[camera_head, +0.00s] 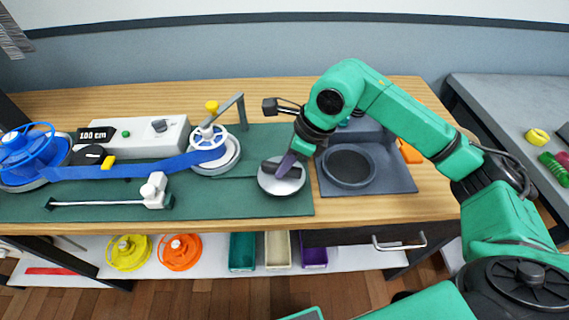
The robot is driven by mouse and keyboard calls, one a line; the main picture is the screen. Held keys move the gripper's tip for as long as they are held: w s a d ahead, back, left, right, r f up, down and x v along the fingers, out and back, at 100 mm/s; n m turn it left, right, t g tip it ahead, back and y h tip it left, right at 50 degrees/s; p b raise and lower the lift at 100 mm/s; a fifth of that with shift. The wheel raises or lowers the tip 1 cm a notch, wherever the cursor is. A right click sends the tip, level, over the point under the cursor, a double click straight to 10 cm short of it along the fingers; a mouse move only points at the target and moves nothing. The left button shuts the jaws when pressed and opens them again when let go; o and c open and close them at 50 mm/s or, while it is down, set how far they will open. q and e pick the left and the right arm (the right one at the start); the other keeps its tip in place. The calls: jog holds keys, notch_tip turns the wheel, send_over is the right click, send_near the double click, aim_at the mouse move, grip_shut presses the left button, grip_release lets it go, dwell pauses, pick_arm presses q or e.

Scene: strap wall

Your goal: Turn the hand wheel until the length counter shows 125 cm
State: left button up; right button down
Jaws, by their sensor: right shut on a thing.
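The length counter (96,135) on the white box reads 100 cm. My left gripper is not in view.
A blue reel (27,155) stands at the far left. A grey arm (229,103) rises beside the white wheel. A grey tray (395,180) with a round recess lies right of the disc. Yellow (128,253) and orange (180,252) reels and several bins are on the shelf below.

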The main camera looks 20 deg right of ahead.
jog(key=c, duration=0.8)
grip_release()
jog(key=v, duration=1.4)
jog(key=shift+r+b, duration=0.3)
jog(key=shift+b, duration=0.1)
